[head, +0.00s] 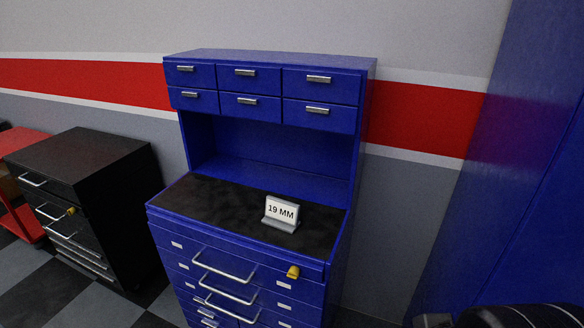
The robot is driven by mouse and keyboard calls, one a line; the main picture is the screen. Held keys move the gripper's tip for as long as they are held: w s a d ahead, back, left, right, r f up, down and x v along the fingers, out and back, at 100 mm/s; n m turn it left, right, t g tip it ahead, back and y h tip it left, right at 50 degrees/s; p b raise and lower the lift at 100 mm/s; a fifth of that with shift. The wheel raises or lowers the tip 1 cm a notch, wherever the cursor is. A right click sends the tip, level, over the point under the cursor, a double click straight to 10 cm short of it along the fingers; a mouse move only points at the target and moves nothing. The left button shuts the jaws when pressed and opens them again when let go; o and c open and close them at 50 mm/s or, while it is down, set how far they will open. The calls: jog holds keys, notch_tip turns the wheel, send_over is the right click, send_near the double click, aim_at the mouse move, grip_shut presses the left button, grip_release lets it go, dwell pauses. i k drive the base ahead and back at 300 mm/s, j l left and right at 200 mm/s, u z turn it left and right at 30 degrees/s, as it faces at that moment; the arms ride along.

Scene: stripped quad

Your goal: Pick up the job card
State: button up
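The job card (281,211) is a small white card with "19 MM" in black. It stands upright, leaning back slightly, in a grey holder (280,224) on the black worktop (222,202) of a blue tool cabinet (262,168). It is right of the worktop's middle, near the front edge. Nothing touches or covers the card. The fingers of my gripper are not in view. Only a dark part that looks like my arm shows at the bottom right corner, well apart from the card.
Blue upper drawers (251,78) overhang the back of the worktop. Bar handles (225,268) and a yellow lock or tag (293,272) stick out from the front drawers. A black drawer cabinet (85,200) stands left. A blue wall or panel (500,170) rises right. The worktop around the card is clear.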

aim_at(283, 215)
jog(key=i+j+u, duration=0.15)
jog(key=i+j, duration=0.15)
jog(key=i, duration=0.15)
jog(key=i+j+u, duration=0.15)
jog(key=i+j, duration=0.15)
jog(key=i, duration=0.15)
jog(key=i+j+u, duration=0.15)
jog(key=i, duration=0.35)
